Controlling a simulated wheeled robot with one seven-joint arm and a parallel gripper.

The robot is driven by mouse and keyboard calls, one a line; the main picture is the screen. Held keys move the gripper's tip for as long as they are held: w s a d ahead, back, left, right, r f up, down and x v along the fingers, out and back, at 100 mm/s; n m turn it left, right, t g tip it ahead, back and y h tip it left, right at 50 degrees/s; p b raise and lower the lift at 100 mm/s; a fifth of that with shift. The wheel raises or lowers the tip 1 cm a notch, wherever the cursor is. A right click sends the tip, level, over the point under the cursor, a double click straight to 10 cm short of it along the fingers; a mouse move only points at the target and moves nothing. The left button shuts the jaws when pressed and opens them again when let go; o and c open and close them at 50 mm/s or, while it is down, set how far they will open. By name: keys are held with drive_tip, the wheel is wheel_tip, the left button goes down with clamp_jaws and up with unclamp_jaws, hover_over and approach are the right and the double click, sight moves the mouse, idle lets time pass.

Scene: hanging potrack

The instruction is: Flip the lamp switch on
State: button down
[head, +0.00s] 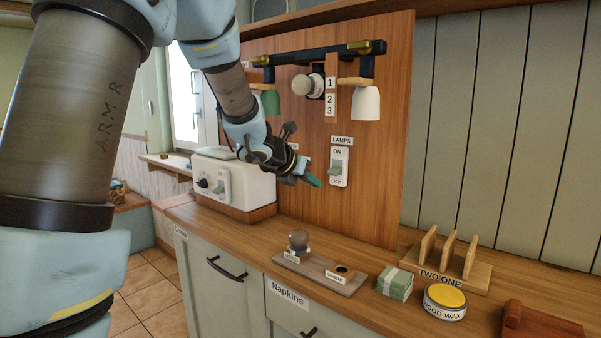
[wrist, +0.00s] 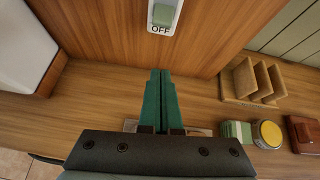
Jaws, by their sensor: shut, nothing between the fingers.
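The lamp switch (head: 337,169) is a small green-grey rocker on a white plate marked ON above and OFF below, under a LAMPS label on the wooden panel. Its lever appears low, toward OFF. In the wrist view the lower part of the switch (wrist: 163,14) shows at the top edge, with OFF below it. My gripper (head: 314,181) is shut and empty, its green fingertips just left of the switch plate in the head view. In the wrist view the shut fingers (wrist: 160,75) point at the panel below the switch, apparently apart from it.
A lamp rack with a bulb (head: 302,85) and a white shade (head: 366,103) hangs above the switch. A white toaster-like box (head: 235,184) stands left. Below are a bulb holder board (head: 320,272), green napkins (head: 395,283), a wax tin (head: 445,301) and a wooden rack (head: 462,275).

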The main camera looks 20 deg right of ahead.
sight(336, 169)
drive_tip(key=shift+w+d+r+m, duration=0.2)
drive_tip(key=shift+w+m, duration=0.2)
drive_tip(key=shift+m, duration=0.2)
drive_tip(key=shift+f, duration=0.1)
drive_tip(key=shift+w+d+f+p, duration=0.2)
drive_tip(key=shift+w+d+p, duration=0.55)
drive_tip(key=shift+d, duration=0.4)
drive_tip(key=shift+w+d+f+p, duration=0.25)
drive_tip(key=shift+w+d+p, duration=0.25)
drive_tip(key=shift+d+p, duration=0.6)
drive_tip(key=shift+w+d+f+p, duration=0.2)
drive_tip(key=shift+w+d+p, duration=0.5)
drive_tip(key=shift+d, duration=0.55)
